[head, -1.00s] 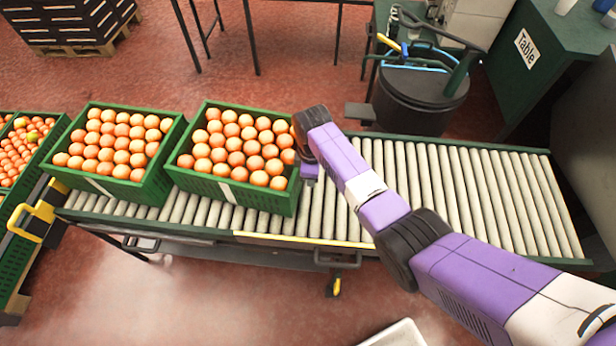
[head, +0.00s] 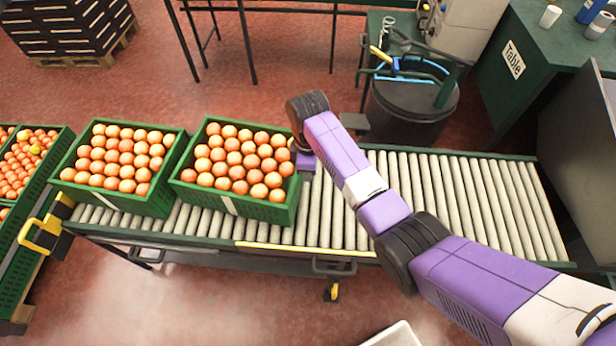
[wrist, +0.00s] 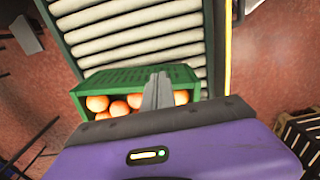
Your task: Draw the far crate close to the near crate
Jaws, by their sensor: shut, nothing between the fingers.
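Two green crates of oranges stand upright on the roller conveyor in the head view. The left crate (head: 108,192) is farther from my arm; the right crate (head: 232,203) is nearer. A narrow gap shows between them. My gripper (wrist: 158,90) is at the right crate's right end; in the head view its fingers are hidden behind my wrist. In the wrist view the fingers are together and empty, over a crate (wrist: 130,77) with oranges. I cannot tell whether they touch it.
The conveyor rollers (head: 470,200) right of the crates are bare. More crates of oranges (head: 45,180) stand at the far left. A dark bin (head: 408,108) stands behind the conveyor, with a green table (head: 500,85) at the back right.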

